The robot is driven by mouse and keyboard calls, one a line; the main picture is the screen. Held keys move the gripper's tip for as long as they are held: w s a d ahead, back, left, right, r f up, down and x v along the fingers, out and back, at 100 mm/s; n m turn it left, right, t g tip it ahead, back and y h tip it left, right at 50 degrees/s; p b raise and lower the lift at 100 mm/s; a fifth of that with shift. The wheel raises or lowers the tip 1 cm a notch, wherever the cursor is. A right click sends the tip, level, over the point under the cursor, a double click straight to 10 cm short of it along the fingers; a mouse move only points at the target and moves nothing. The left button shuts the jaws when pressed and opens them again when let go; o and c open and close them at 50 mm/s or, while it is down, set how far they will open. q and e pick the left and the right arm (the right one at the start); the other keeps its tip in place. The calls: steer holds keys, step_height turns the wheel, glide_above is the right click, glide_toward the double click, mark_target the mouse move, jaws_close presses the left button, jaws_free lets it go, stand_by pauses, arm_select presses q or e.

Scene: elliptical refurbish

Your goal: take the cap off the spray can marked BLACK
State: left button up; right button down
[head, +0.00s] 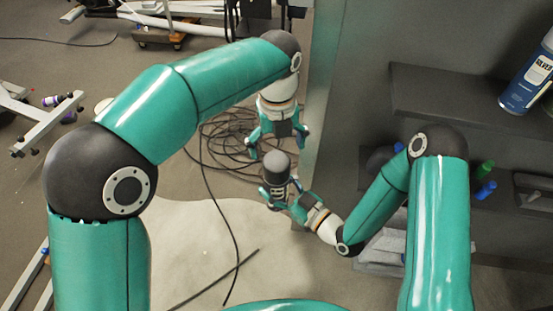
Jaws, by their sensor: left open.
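A spray can with a dark grey cap (275,167) is held upright in the middle of the head view. Its label is mostly covered by gripper fingers and I cannot read it. My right gripper (279,192) is shut around the can's body, below the cap. My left gripper (277,145) is open, with its fingers spread and pointing down, just beyond the cap in the picture. It appears apart from the cap, and nothing shows between its fingers.
A dark shelf (450,95) stands at the right, with a blue-and-white can marked SILVER (530,80) on top. Green and blue caps show lower down. Black cables (225,150) lie coiled on the floor behind the grippers. A metal frame (50,120) is at the left.

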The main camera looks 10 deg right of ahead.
mark_target(277, 158)
arm_select(q)
step_height(277, 158, down, 6)
steer(key=shift+f, duration=0.1)
stand_by(0.4)
steer(key=c, duration=1.4)
steer(key=shift+d, duration=0.1)
steer(key=shift+d+r, duration=0.1)
steer(key=shift+r, duration=0.15)
steer(key=shift+r, duration=1)
steer(key=shift+r, duration=0.1)
